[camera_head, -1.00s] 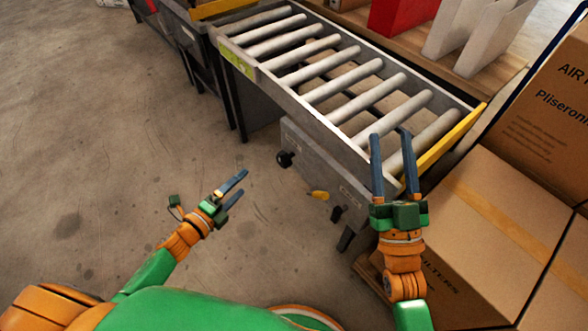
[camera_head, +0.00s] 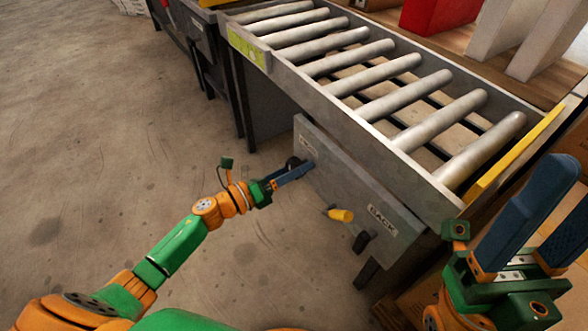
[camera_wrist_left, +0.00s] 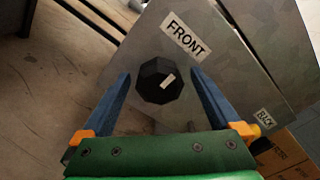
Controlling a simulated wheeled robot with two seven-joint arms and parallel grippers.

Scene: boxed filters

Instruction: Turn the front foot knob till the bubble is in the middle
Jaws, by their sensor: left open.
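The front foot knob (camera_wrist_left: 160,82) is a black, many-sided knob with a white mark, below the FRONT label (camera_wrist_left: 182,36) on a grey metal plate. My left gripper (camera_wrist_left: 160,76) is open, with one blue finger on each side of the knob; I cannot tell whether they touch it. In the head view my left gripper (camera_head: 296,172) reaches the plate's left end and largely hides the knob. The back knob (camera_head: 362,241) is dark, beside the BACK label (camera_head: 382,218). My right gripper (camera_head: 570,188) is open and empty at the right. I cannot make out the bubble.
The roller conveyor (camera_head: 330,90) stands above the plate (camera_head: 345,180). A yellow-tipped part (camera_head: 340,214) sticks out between the two knobs. A red item (camera_head: 445,12) and pale panels (camera_head: 545,45) stand behind the conveyor. The floor at the left is clear.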

